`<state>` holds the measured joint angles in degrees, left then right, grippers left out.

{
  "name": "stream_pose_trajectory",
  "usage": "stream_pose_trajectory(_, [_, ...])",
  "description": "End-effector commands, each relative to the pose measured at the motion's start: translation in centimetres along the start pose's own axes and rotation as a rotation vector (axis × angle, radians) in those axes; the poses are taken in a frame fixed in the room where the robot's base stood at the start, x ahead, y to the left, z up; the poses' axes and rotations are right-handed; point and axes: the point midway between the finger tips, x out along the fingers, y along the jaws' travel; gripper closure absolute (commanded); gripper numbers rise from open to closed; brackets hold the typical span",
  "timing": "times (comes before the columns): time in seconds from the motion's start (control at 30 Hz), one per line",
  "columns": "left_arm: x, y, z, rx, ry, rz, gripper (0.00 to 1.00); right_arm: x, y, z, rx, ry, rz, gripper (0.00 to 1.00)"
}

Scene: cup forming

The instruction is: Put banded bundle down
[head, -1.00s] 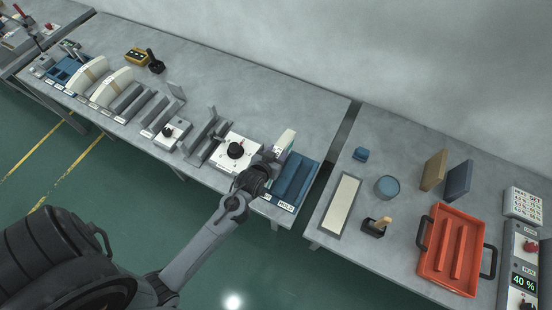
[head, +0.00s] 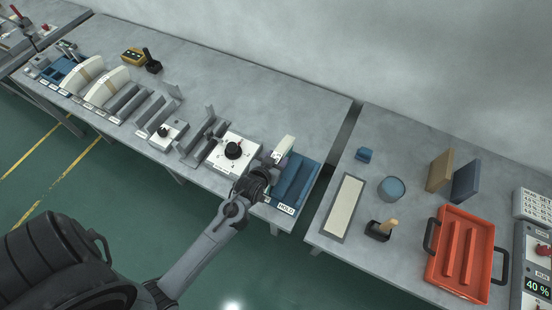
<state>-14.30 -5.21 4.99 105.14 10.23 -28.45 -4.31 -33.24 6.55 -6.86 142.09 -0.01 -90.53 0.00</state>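The banded bundle (head: 284,146) is a small white block seen nearly edge-on in the head view. It is at the far left end of the blue HOLD tray (head: 303,181), and I cannot tell whether it touches the tray. My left gripper (head: 273,165) is at the near side of the bundle and appears shut on it; the wrist hides most of the fingers and the bundle's lower part. My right gripper is not in view.
A white panel with a black knob (head: 233,151) stands just left of the gripper. Grey racks (head: 198,140) and two white fan-shaped stacks (head: 106,87) lie farther left. A gap separates the right table, with its orange tray (head: 461,253).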

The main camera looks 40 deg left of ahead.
Motion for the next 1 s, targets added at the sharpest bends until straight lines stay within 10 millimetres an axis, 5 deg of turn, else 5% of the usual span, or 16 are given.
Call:
stream_pose_trajectory(0.1, [0.0,0.0,0.0,0.000,0.000,0.000,0.32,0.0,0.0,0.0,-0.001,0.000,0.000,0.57])
stream_pose_trajectory(0.47, [-0.3,0.0,-0.3,0.000,0.001,0.000,0.32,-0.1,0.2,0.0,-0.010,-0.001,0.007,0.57])
stream_pose_trajectory(1.0, [-8.8,0.0,-0.2,0.000,-0.001,0.000,0.32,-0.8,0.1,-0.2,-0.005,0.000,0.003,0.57])
